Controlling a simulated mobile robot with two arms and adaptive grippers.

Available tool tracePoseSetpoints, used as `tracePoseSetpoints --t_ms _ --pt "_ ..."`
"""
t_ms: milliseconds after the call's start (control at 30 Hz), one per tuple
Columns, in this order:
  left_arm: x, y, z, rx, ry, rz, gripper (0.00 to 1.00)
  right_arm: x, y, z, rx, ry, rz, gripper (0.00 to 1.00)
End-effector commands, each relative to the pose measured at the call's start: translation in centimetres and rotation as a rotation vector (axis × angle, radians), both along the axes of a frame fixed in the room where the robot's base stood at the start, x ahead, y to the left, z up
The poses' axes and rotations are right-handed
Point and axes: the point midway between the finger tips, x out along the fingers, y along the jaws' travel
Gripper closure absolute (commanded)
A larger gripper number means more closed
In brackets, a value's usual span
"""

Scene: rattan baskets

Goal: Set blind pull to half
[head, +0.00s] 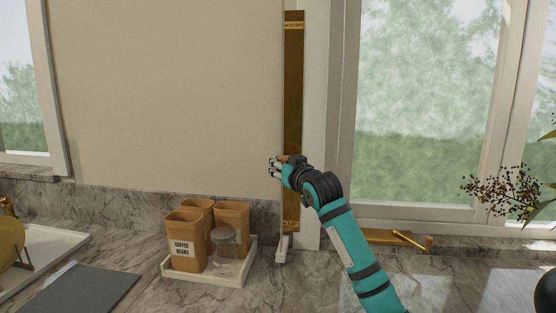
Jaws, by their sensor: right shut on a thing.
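A tall brass strip (293,90) stands upright on the wall beside the window frame, with a yellow label near its top and another near its bottom. My right gripper (277,168) is on the strip's lower half, well above the lower label. It is shut on a small orange-brown piece, which seems to be the blind pull (285,158); the fingers and wrist hide most of it. My left gripper is out of view.
Below left, a white tray (207,278) holds several brown canisters (187,250) and a glass jar (227,248). A brass window handle (400,238) lies to the right of my arm. Dark berries (503,185) hang at the far right. A dark grey board (80,290) lies on the marble counter.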

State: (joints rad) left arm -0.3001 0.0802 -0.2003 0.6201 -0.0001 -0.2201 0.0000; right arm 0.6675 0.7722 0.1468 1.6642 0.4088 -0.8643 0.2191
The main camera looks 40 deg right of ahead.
Motion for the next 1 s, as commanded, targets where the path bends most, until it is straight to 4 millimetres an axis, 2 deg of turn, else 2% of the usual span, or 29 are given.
tracePoseSetpoints --t_ms 467,500,800,1000 --pt "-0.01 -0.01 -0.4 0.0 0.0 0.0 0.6 -0.14 0.1 -0.53 -0.002 -0.004 0.001 1.0" --pt "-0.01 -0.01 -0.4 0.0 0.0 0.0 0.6 -0.14 0.1 -0.52 -0.002 -0.004 0.001 0.92" --pt "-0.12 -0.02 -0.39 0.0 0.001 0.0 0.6 -0.08 0.04 -0.58 -0.002 -0.003 0.001 0.53" --pt "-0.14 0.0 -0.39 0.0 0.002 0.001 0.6 -0.04 0.03 -0.66 0.0 -0.001 0.001 0.52"
